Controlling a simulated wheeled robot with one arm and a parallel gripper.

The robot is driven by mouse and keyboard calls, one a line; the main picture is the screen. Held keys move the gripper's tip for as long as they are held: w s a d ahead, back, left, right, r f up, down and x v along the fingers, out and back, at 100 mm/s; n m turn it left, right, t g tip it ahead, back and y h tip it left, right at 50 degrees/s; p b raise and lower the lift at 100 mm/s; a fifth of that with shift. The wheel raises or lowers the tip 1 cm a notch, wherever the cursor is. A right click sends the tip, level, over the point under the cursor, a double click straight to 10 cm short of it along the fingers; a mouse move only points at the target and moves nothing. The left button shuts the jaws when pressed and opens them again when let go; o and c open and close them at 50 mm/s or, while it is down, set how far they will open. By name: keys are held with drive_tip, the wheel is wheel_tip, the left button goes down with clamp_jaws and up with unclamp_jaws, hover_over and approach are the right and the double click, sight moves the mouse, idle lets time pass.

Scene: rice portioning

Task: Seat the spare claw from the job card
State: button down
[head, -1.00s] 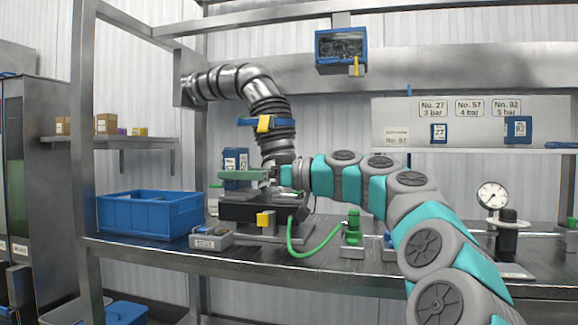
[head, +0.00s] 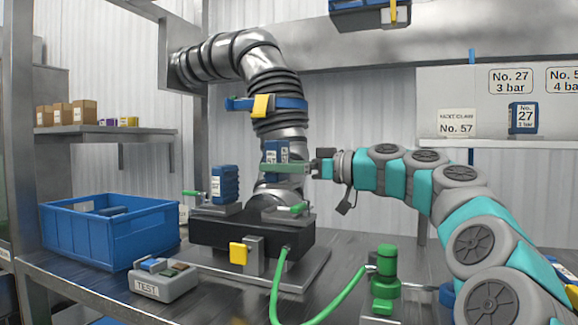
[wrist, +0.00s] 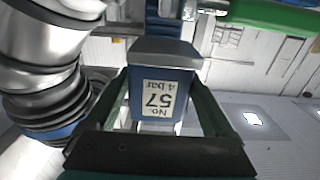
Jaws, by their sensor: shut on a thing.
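My gripper (head: 285,167) is shut on a blue claw (head: 277,151). In the wrist view, the claw (wrist: 178,92) sits between both fingers, its label reading "No. 57, 4 bar" upside down. In the head view it appears above the right part of a black fixture (head: 220,232), in front of the metal duct; a finger covers part of it. Another blue claw (head: 225,184) stands upright on the fixture's left part. Green handles show at the fixture's left (head: 194,193) and right (head: 293,209). The job card (head: 456,122) shows "No. 57".
A blue bin (head: 108,235) stands left of the fixture, with a grey TEST box (head: 162,283) in front. A green hose (head: 277,290) runs to a green fitting (head: 386,266). The ribbed duct (head: 275,95) comes down close behind the claw. Claw No. 27 (head: 523,118) is on the board.

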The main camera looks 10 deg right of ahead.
sight(281, 186)
drive_tip(key=shift+s+f+b, duration=0.1)
drive_tip(key=shift+f+b, duration=0.8)
drive_tip(key=shift+f, duration=1.2)
drive_tip(key=shift+d+f+b, duration=0.15)
drive_tip(key=shift+f+b, duration=0.55)
drive_tip(key=shift+b, duration=0.75)
